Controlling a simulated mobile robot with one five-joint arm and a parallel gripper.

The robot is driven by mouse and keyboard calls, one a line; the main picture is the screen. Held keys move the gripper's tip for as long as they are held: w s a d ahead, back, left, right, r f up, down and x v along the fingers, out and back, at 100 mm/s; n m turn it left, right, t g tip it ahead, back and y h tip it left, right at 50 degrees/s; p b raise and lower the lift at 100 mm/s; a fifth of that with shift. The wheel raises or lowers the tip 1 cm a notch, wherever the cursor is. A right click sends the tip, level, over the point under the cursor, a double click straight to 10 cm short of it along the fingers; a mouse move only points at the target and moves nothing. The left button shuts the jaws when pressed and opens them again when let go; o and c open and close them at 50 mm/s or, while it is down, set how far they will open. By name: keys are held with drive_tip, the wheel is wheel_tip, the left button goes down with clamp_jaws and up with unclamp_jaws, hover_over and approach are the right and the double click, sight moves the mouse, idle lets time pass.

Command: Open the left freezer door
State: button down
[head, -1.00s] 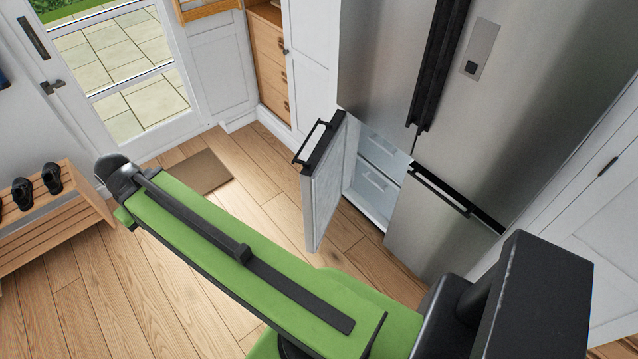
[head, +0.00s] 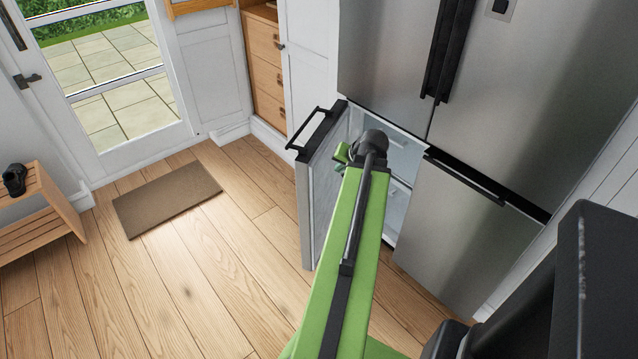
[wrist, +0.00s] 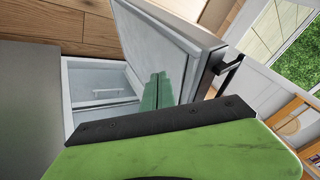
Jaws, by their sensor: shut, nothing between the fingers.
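The left freezer door (head: 312,205) stands open, swung out from the lower left of the steel fridge. Its black bar handle (head: 311,128) is on the top edge. In the wrist view I see the door's pale inner side (wrist: 155,45) and its handle (wrist: 229,70). My gripper (head: 342,153) is by the inner side of the door, in front of the open compartment. The wrist view shows its green fingers (wrist: 157,92) together and empty, apart from the handle. I cannot tell whether they touch the door's inner face. My arm hides part of the compartment.
White drawers (wrist: 105,93) show inside the open compartment. The right freezer door (head: 455,235) is shut. A brown mat (head: 167,198) lies on the wooden floor, and a shoe rack (head: 38,210) stands at the left. The floor left of the open door is clear.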

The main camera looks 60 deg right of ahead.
drive_tip(key=b, duration=0.8)
approach(315, 174)
wheel_tip(315, 174, down, 5)
drive_tip(key=s+d, duration=0.2)
drive_tip(key=shift+w+a+r, duration=0.1)
drive_tip(key=shift+w+r, duration=0.05)
drive_tip(key=shift+w, duration=1)
drive_tip(key=shift+w+a+r, duration=0.1)
drive_tip(key=shift+w+r, duration=0.1)
drive_tip(key=shift+w, duration=0.95)
